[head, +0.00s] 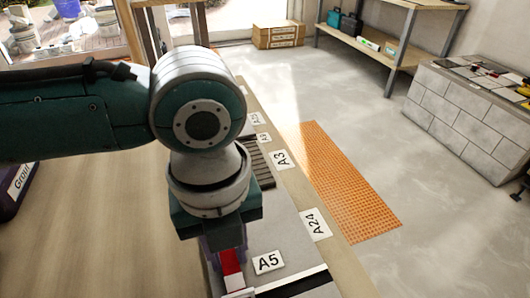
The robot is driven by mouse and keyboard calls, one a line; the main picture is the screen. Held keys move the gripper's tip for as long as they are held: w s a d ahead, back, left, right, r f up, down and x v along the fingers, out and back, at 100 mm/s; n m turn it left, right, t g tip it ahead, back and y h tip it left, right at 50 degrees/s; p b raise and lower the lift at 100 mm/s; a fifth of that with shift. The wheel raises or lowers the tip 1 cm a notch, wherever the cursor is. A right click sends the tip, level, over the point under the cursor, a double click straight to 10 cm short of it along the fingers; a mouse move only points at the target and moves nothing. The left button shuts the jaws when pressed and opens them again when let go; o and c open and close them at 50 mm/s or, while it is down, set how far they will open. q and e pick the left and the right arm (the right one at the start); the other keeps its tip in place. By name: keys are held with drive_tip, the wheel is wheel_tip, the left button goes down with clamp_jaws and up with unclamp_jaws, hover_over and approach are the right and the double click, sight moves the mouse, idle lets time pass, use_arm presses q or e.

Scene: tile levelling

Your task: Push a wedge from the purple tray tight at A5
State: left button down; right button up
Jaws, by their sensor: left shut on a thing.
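My left gripper (226,250) points down beside the white A5 label (268,262), just to its left. It is shut on a red wedge (231,263), which shows between its fingers. A white piece (240,293) shows just below the wedge, near the bottom edge of the picture. I cannot tell whether the wedge touches it or sits in it. The gripper and wrist hide part of the tiles around A5. I do not see the purple tray for certain. My right gripper is not in view.
More labels, A24 (315,224) and A3 (281,159), lie along the strip. An orange mat (345,185) lies on the floor to the right. A dark purple grout bag (18,185) stands at the left edge. A tiled block (470,115) and a workbench (385,45) stand farther right.

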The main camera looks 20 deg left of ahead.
use_arm(q)
drive_tip(key=shift+s+d+p, duration=0.4)
drive_tip(key=shift+s, duration=0.05)
idle(0.8)
drive_tip(key=c, duration=0.6)
unclamp_jaws()
